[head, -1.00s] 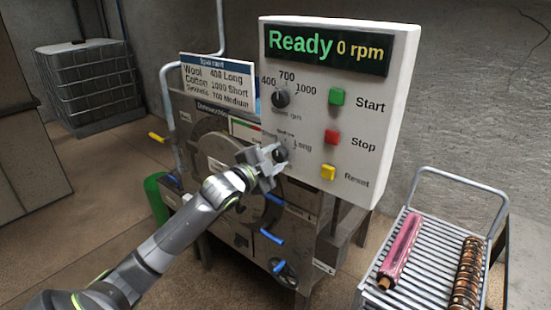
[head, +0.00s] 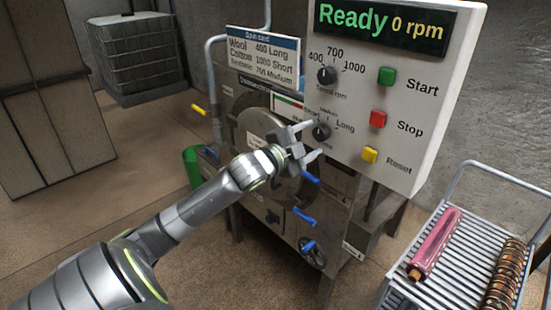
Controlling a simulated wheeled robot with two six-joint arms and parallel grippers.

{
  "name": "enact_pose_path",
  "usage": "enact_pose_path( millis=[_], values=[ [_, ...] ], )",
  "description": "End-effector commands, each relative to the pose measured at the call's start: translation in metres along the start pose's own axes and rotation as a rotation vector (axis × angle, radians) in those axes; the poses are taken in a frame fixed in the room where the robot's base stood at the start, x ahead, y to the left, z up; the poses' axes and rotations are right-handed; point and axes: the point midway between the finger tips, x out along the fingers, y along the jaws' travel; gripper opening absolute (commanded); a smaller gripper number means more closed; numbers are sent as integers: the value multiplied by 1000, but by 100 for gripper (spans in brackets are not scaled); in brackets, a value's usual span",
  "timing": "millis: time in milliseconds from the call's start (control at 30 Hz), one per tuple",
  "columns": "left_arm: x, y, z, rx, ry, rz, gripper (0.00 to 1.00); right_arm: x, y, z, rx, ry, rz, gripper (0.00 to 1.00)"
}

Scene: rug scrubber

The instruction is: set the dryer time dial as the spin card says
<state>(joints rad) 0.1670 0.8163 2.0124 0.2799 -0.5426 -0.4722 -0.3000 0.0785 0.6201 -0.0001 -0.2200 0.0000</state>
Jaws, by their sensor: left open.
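The time dial (head: 321,131) is a small dark knob on the white control panel (head: 405,160). "Long" is printed at its right; its other labels are partly hidden or too small to read, and I cannot tell its pointer's setting. My left gripper (head: 312,141) is open just in front and to the left of this dial, its fingers apart and empty. The spin card (head: 262,60) reads Wool 400 Long, Cotton 1000 Short, Synthetic 700 Medium. The speed dial (head: 326,75), marked 400, 700 and 1000, sits above the time dial. My right gripper is not in view.
The display (head: 385,25) shows "Ready 0 rpm". Start (head: 386,76), Stop (head: 378,118) and Reset (head: 370,155) buttons are right of the dials. A cart (head: 450,250) at the right holds a pink roll (head: 436,243) and a brown coiled roll (head: 507,273). Blue-handled levers (head: 304,216) stick out below.

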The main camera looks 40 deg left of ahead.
Motion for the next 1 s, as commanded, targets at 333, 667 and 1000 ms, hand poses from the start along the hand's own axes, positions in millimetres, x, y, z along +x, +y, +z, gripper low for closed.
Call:
enact_pose_path(
  millis=[333, 667, 1000],
  values=[
    [-55, 1, 1, 7, -1, 3, 59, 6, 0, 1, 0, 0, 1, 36],
    [-92, -1, 0, 6, -3, 3, 59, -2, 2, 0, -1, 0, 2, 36],
    [-125, -2, 0, 3, -5, 2, 59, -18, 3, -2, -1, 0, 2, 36]
  ],
)
